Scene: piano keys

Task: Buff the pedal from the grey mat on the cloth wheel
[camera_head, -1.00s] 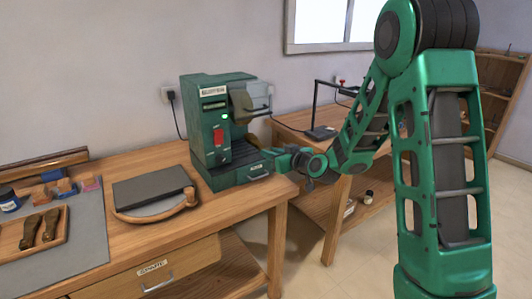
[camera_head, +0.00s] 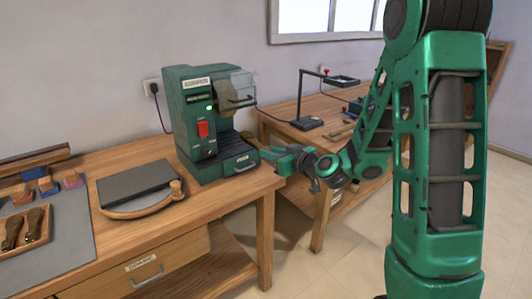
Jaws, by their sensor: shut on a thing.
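The green buffing machine (camera_head: 197,135) stands on the wooden bench, with a small green light and a red switch on its front. The tan cloth wheel (camera_head: 227,125) shows partly under its clear guard on the right side. My gripper (camera_head: 268,154) is just right of the wheel side of the machine, low over the bench's right end. The grey mat (camera_head: 75,258) lies at the left of the bench. A wooden tray on it holds two dark brown pieces (camera_head: 34,222).
Coloured blocks (camera_head: 47,185) sit at the mat's back. A second bench (camera_head: 300,108) with a lamp stands behind my arm. A gap of open floor separates the benches.

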